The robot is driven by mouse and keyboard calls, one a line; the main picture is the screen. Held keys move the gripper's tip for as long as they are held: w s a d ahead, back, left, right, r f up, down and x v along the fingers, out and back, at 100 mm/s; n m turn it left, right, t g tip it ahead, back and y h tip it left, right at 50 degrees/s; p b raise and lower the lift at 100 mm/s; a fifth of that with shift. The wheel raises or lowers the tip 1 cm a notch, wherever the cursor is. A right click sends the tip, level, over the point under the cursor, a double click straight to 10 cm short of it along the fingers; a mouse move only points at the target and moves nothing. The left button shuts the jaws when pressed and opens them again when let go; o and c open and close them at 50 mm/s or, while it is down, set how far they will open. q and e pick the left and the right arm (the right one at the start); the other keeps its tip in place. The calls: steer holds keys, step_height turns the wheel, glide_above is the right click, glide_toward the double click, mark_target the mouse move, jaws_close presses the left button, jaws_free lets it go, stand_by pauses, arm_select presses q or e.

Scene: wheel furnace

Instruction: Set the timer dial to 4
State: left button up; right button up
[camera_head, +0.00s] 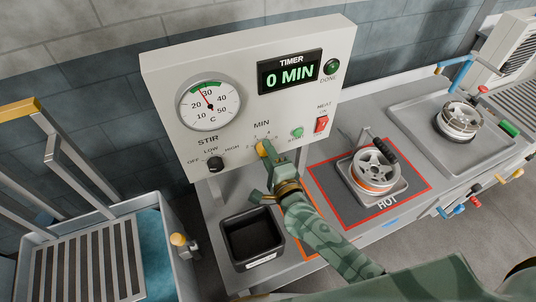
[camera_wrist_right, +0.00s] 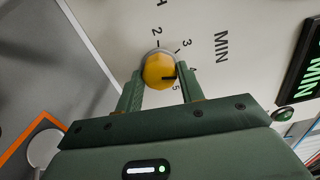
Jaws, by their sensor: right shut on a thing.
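The timer dial is a yellow knob (camera_wrist_right: 157,70) under the MIN label on the white control panel (camera_head: 180,80). In the wrist view its black mark points right, toward the area of the 4 and 5. In the head view the dial (camera_head: 262,149) is partly hidden by my right gripper (camera_head: 263,163). That gripper is shut on the dial, with one finger on each side of it in the wrist view. The timer display (camera_head: 290,72) reads 0 MIN. My left gripper is out of view.
Left of the timer dial is the black STIR knob (camera_head: 215,164). To its right are a green button (camera_head: 297,133) and a red HEAT switch (camera_head: 321,124). A black bin (camera_head: 279,238) stands below. A wheel (camera_head: 374,168) sits on the HOT plate (camera_head: 418,181).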

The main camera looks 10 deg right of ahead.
steer(key=shift+m, duration=0.7)
steer(key=o, duration=1)
steer(key=s+d, duration=0.1)
steer(key=s, duration=0.4)
steer(key=s+d+b, duration=0.1)
steer(key=s, duration=0.4)
steer(key=s+d+b, duration=0.1)
steer(key=s, duration=0.5)
steer(key=shift+d, duration=0.15)
